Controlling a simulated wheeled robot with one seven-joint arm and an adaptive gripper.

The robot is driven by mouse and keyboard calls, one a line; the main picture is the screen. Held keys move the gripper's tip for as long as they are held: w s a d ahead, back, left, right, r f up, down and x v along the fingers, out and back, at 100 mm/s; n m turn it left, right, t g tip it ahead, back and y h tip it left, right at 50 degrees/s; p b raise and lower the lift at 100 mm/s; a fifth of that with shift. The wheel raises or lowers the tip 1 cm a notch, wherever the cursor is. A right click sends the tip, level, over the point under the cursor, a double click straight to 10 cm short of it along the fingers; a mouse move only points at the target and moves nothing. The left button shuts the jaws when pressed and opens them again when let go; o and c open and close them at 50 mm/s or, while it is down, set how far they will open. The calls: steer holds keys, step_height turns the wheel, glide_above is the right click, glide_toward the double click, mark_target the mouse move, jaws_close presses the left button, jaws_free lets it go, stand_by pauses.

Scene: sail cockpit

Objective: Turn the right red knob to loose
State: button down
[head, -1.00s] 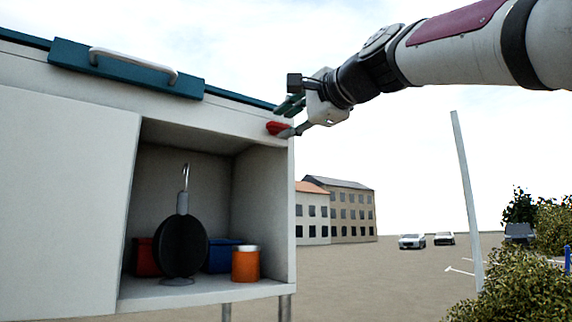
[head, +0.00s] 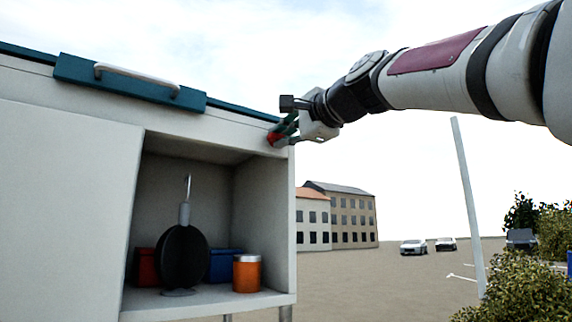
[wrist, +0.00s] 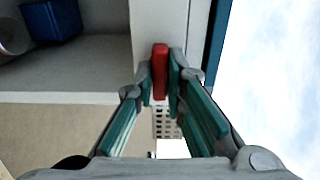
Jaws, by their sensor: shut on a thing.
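The red knob (head: 273,139) is on the upper right corner of the white cabinet front (head: 215,122), above the open compartment. In the wrist view the knob (wrist: 160,70) stands between the two green-padded fingers, its long side running up the picture. My gripper (head: 283,134) reaches it from the right. My gripper (wrist: 160,82) is shut on the knob in the wrist view, with a fingertip on each side. In the head view the fingers partly cover the knob. No marking for loose or tight is readable.
The open compartment holds a black round object on a stand (head: 182,256), an orange canister (head: 246,273), a red box (head: 147,268) and a blue box (head: 222,265). A teal lid with a pale handle (head: 135,77) is on top. Open air lies right of the cabinet.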

steer(key=shift+n+b, duration=3.4)
steer(key=shift+n, duration=5.6)
steer(key=c, duration=1.6)
jaws_free()
steer(key=shift+w+a, duration=0.1)
steer(key=shift+c, duration=0.2)
